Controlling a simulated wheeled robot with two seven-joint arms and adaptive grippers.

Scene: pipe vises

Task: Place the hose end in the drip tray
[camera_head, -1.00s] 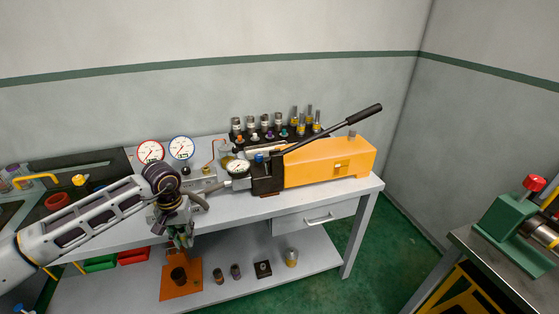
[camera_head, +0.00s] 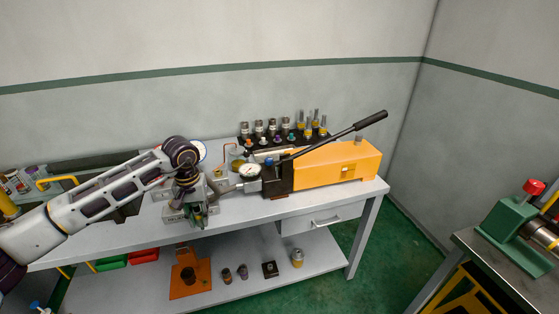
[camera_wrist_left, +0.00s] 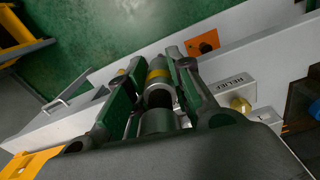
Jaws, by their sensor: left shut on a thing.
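My left gripper (camera_head: 197,218) is at the front edge of the workbench, left of the orange hand pump (camera_head: 335,163). In the left wrist view my left gripper (camera_wrist_left: 155,92) has its green-padded fingers shut on the hose end (camera_wrist_left: 158,76), a grey metal cylinder with a yellow band. The arm and fingers mostly hide the hose end in the head view. I cannot clearly identify the drip tray. An orange plate (camera_head: 177,293) with a dark cup on it lies on the lower shelf; it also shows in the wrist view (camera_wrist_left: 198,37). My right gripper is not in view.
A block marked RELIEF (camera_wrist_left: 228,90) with a brass knob is beside the fingers. A round gauge (camera_head: 250,170) and a rack of fittings (camera_head: 282,136) stand near the pump. Red (camera_head: 144,256) and green bins sit below. A green vise (camera_head: 508,222) stands far right.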

